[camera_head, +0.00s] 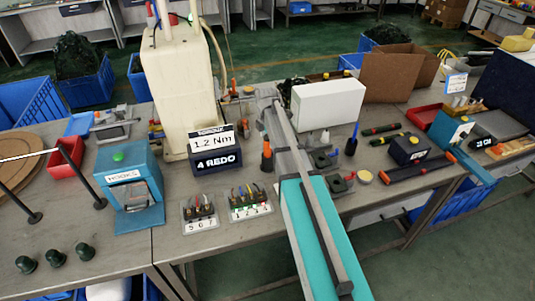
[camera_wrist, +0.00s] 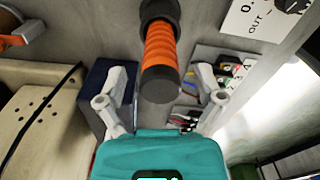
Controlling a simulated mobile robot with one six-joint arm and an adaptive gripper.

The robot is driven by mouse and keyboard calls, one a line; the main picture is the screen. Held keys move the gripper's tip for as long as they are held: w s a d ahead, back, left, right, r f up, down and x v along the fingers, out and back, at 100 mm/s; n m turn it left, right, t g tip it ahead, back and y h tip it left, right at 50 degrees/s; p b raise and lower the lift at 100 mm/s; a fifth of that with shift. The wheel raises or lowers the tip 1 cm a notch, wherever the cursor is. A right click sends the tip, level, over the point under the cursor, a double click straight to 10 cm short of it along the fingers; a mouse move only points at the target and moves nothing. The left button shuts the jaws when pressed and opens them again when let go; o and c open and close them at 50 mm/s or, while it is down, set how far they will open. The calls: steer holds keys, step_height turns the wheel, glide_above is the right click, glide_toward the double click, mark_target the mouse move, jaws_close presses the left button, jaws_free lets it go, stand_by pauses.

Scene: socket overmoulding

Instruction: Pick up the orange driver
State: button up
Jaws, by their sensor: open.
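The orange driver (camera_wrist: 160,48) has a ribbed orange grip with black ends. In the wrist view it is at the top centre, its near black end between the two fingers of my gripper (camera_wrist: 161,80). The fingers are spread apart, with a visible gap on each side of the driver. In the head view an orange and black handle (camera_head: 266,156) stands upright beside the "4 REDO" box, apparently the same driver. My arm crosses just to its right there, and I cannot make out the fingertips.
The dark blue "4 REDO" box (camera_head: 217,163) and cream machine (camera_head: 180,90) stand left of the driver. Numbered connector trays (camera_head: 250,204) lie in front. A white box (camera_head: 328,105) stands behind to the right. Free table shows around the connector trays.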

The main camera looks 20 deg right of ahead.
steer(key=shift+f+b, duration=0.3)
steer(key=shift+f, duration=0.2)
steer(key=shift+c, duration=0.2)
jaws_close()
stand_by(0.3)
